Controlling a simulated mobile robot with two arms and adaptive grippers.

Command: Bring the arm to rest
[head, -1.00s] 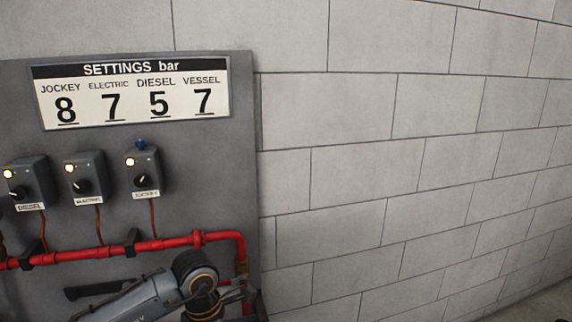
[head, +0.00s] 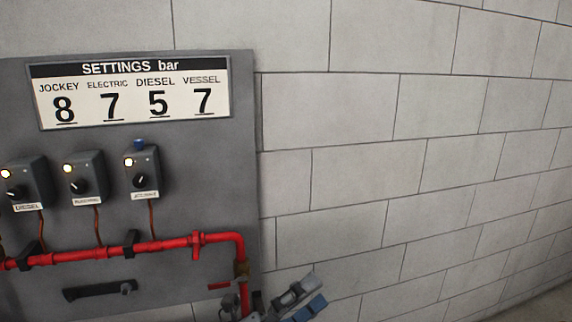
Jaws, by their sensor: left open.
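My left gripper (head: 304,295) shows at the bottom of the head view, just right of the panel's lower right corner. Its grey and blue fingers point up and to the right in front of the block wall, apart from each other and with nothing between them. The rest of my left arm is almost wholly below the frame. My right gripper is not in view.
A grey panel (head: 205,75) carries a settings sign (head: 130,92), three switch boxes with lit lamps and a red pipe (head: 165,245) that bends down at the right. A black handle (head: 98,290) sits below the pipe. The block wall (head: 400,170) is bare.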

